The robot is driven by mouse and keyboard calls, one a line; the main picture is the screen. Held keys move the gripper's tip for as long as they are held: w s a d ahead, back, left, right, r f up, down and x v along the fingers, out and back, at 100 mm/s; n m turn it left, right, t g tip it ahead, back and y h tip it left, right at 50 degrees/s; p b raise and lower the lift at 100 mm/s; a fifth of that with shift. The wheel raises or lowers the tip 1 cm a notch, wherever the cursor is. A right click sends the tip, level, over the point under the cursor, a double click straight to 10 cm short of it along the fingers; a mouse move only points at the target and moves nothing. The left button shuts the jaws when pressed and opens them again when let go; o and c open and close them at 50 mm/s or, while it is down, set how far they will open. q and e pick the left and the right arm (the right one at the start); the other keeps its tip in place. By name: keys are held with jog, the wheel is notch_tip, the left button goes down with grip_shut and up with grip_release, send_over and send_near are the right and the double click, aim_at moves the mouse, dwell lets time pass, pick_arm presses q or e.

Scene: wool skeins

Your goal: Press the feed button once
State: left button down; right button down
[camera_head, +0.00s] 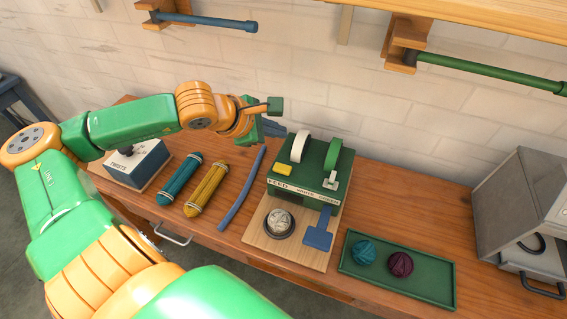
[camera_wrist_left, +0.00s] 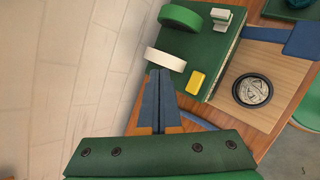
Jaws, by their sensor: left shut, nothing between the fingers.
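A green winder machine (camera_head: 318,165) stands on a light wooden board on the bench; it also shows in the left wrist view (camera_wrist_left: 212,50). A yellow button (camera_head: 283,169) sits at the machine's left front corner, above lettering that seems to read FEED. It shows in the left wrist view (camera_wrist_left: 196,83) too. My left gripper (camera_head: 278,129) is behind and above the machine's left end. In the left wrist view its blue fingers (camera_wrist_left: 160,76) are shut and empty, beside the white wheel and left of the button, apart from it. My right gripper is out of view.
A white wheel (camera_head: 299,147) and a green wheel (camera_head: 333,153) stand up from the machine. Teal and yellow skeins (camera_head: 206,189) lie left; a green tray (camera_head: 428,285) with two balls lies right.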

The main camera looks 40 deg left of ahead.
aim_at(284, 165)
pick_arm(q)
notch_tip(284, 165, down, 8)
jog(key=b, duration=0.6)
jog(key=shift+s+f, duration=0.1)
jog(key=shift+f, duration=0.25)
jog(key=shift+b, duration=0.3)
dwell(1.1)
jog(key=shift+f+b, duration=0.4)
jog(key=shift+b, duration=0.2)
jog(key=shift+f+b, duration=0.65)
jog(key=shift+b, duration=0.15)
dwell(0.6)
jog(key=shift+r, duration=0.15)
jog(key=shift+r+p, duration=0.5)
jog(key=shift+r, duration=0.4)
jog(key=shift+r, duration=0.15)
